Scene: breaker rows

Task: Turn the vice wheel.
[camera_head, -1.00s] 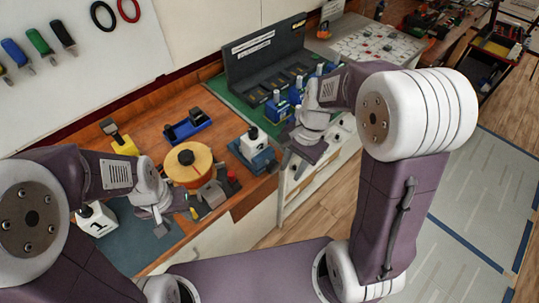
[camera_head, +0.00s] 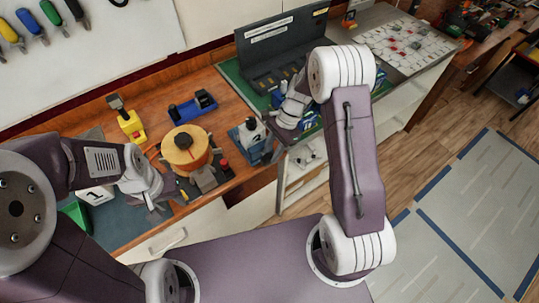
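An orange round drum or wheel (camera_head: 184,146) with a dark centre knob stands on the wooden bench on a grey base; I cannot tell surely whether it is the vice wheel. My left gripper (camera_head: 157,207) is just left of and in front of it, apart from it, over the bench's front edge; its fingers are too small to judge. My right gripper (camera_head: 284,137) is at the green mat by the breaker panel, right of the blue unit, with its fingertips mostly hidden.
A blue unit with a white block (camera_head: 252,134) sits right of the drum. A yellow tool (camera_head: 131,126) and a blue holder (camera_head: 193,106) stand behind it. A white block marked 1 (camera_head: 96,194) is beside my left arm. The dark breaker panel (camera_head: 285,38) stands at the back.

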